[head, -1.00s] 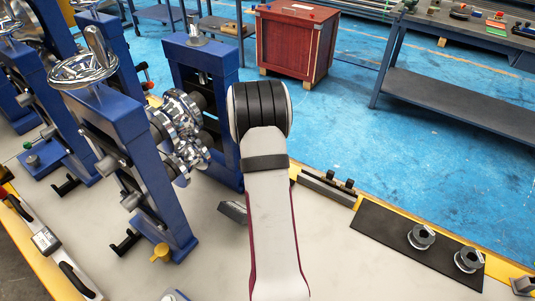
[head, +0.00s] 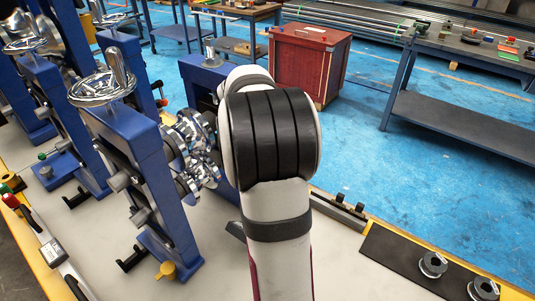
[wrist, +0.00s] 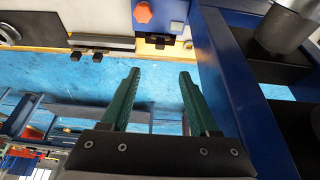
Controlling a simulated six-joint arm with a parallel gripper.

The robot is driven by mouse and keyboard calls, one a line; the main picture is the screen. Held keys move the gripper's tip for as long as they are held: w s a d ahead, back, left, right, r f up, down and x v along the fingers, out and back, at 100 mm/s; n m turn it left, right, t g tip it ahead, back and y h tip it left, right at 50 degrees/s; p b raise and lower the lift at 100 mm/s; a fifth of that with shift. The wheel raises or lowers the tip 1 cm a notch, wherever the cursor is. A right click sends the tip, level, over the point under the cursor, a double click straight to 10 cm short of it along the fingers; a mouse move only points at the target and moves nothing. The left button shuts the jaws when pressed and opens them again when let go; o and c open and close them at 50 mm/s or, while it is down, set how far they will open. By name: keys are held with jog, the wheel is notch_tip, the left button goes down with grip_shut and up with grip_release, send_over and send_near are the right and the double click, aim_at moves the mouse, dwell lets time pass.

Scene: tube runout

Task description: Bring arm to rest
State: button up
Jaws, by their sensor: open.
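My gripper (wrist: 158,85) shows in the wrist view with its two green fingers apart and nothing between them. It points over blue floor, beside a blue frame post (wrist: 236,100) on its right. In the head view my arm rises through the middle, and the gripper itself is hidden. A blue stand with a chrome handwheel (head: 103,88) is left of the arm. Shiny metal rollers (head: 192,150) sit between that stand and another blue frame (head: 205,72), partly covered by my arm.
A dark mat (head: 395,250) with two grey spools (head: 433,265) lies at the bench's right. A red cabinet (head: 300,62) and a dark workbench (head: 470,120) stand beyond on the blue floor. A yellow knob (head: 167,270) is near the front stand. The pale bench top right of my arm is mostly clear.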

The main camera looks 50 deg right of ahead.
jog(key=a+r+n+y, duration=0.2)
jog(key=a+n, duration=0.2)
jog(key=a, duration=1.1)
jog(key=s+a+f+n+y, duration=0.1)
jog(key=s+a+n, duration=0.3)
jog(key=s+a, duration=0.4)
jog(key=s+a+f+n+y, duration=0.1)
jog(key=s+a+n+y, duration=0.2)
jog(key=s+a, duration=0.5)
jog(key=a+n, duration=0.1)
jog(key=a, duration=0.7)
jog(key=shift+s+a+f, duration=0.15)
jog(key=shift+s, duration=0.2)
